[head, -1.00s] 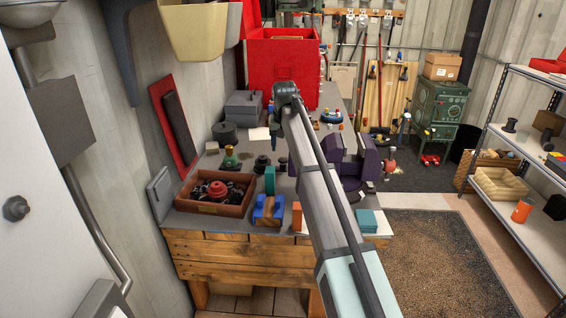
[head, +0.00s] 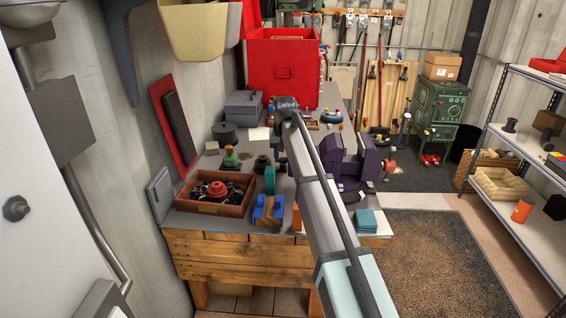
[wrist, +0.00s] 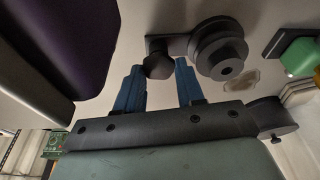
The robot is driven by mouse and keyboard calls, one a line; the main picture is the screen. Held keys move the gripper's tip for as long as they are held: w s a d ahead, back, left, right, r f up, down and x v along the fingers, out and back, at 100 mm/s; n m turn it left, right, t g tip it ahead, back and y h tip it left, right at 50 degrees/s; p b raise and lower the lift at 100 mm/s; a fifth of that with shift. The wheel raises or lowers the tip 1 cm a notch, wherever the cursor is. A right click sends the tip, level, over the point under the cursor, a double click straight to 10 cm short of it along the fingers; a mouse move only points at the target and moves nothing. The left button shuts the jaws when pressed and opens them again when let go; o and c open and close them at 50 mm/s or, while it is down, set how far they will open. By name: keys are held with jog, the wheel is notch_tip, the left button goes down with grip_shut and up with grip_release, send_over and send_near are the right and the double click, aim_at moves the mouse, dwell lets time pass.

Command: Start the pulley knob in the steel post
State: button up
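My gripper (wrist: 158,78) shows in the wrist view as two blue fingers standing apart. A dark round knob (wrist: 158,67) appears in the gap between the fingertips; I see no clear contact with either finger. Behind it is a dark flat bracket (wrist: 178,45) that leads to a grooved dark pulley (wrist: 221,50) with a hole in its face. I cannot tell for certain which of these dark parts is the steel post. In the head view my arm hides most of the gripper, above the bench near small dark spools (head: 262,161).
The bench (head: 240,222) carries a wooden tray (head: 213,208) of dark parts, a blue block (head: 268,208) and a purple vise-like object (head: 366,158). A red cabinet (head: 283,75) stands at the back. In the wrist view a green object (wrist: 297,58) is at the right.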

aim_at(283, 159)
jog(key=c, duration=0.5)
jog(key=shift+r, duration=2.5)
jog(key=a+r, duration=0.4)
jog(key=a, duration=0.3)
jog(key=shift+s+x, duration=0.2)
jog(key=shift+x, duration=0.7)
jog(key=shift+s+x, duration=0.25)
jog(key=shift+x, duration=0.65)
